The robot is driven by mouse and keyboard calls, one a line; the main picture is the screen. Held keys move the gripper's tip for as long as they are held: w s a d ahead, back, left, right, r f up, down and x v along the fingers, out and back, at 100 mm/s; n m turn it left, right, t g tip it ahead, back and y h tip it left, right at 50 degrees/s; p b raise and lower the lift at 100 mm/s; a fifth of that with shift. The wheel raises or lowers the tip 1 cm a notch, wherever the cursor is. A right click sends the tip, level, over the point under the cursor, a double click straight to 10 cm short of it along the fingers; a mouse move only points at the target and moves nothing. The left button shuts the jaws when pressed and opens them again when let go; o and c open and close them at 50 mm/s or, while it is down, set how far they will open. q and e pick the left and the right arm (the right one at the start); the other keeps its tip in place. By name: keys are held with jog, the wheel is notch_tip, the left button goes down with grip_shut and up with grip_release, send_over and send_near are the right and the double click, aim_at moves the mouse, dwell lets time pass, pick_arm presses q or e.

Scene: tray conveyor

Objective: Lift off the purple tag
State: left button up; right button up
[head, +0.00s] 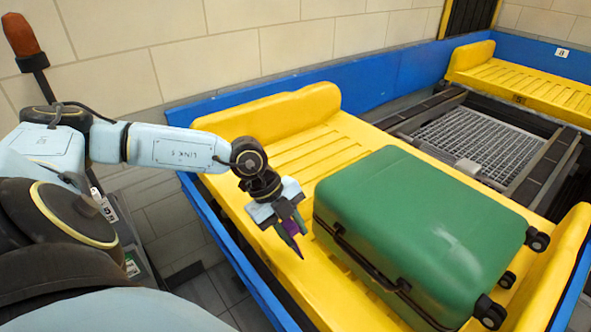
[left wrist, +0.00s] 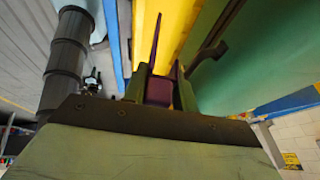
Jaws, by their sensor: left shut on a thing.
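My left gripper (head: 293,238) is shut on the purple tag (head: 291,227), just left of the green suitcase (head: 420,215) in the head view. Little of the tag shows there between the dark fingers. In the left wrist view the purple tag (left wrist: 159,91) sits between the finger bases, with the suitcase (left wrist: 245,60) close by on the right. The suitcase lies on its broad side on the yellow tray, its dark handle toward the gripper. I cannot tell whether the tag still touches the suitcase. My right gripper is not in view.
The yellow tray (head: 300,150) has raised ends and a bare ribbed part beyond the gripper. Blue conveyor walls (head: 370,80) run along the back. A metal grate (head: 480,140) and a second yellow tray (head: 530,85) are at the right. An orange beacon (head: 20,35) stands at the left.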

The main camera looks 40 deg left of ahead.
pick_arm(q)
jog(key=shift+r+p, duration=2.55)
jog(key=shift+r, duration=0.7)
jog(key=shift+f, duration=0.1)
